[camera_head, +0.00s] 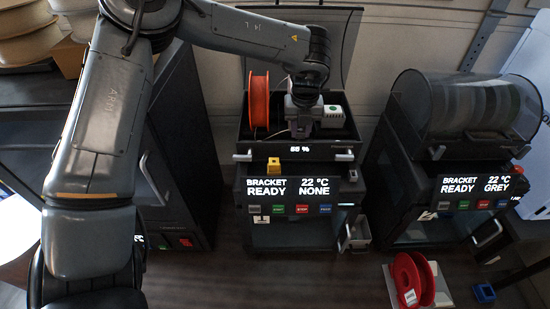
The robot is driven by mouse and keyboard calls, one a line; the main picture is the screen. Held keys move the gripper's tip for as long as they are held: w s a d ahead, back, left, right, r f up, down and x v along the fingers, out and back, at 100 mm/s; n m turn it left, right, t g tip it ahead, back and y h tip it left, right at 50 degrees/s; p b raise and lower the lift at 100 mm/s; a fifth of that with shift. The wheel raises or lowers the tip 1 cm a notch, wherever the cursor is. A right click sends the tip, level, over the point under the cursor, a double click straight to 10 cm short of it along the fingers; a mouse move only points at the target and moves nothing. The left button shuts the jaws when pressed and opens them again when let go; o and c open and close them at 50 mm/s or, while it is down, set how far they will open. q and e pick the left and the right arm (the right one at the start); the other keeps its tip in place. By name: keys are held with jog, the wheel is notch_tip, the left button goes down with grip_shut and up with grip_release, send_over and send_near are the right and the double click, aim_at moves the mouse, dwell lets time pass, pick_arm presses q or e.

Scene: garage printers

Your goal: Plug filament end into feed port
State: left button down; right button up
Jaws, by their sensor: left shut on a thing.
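My left gripper (300,131) reaches down into the open box on top of the middle printer, just right of an orange spool (259,100). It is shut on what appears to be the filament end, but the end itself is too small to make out. A thin pale strand (278,133) runs between the spool side and the gripper. A small yellow block (273,166) sits on the printer top in front of the box; I cannot tell whether it is the feed port. The middle printer's screen (294,187) reads BRACKET READY, 22 °C, NONE. My right gripper is out of view.
The right printer (474,190) shows GREY under a clear-covered spool holder (470,103). A red spool (411,281) and a small blue square piece (484,293) are at the lower right. A dark cabinet (180,140) stands left.

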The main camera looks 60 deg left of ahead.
pick_arm(q)
jog(key=shift+a+f+b, duration=0.1)
jog(key=shift+f+b, duration=0.55)
jog(key=shift+f, duration=0.3)
jog(key=c, duration=0.8)
grip_release()
jog(key=shift+r, duration=0.1)
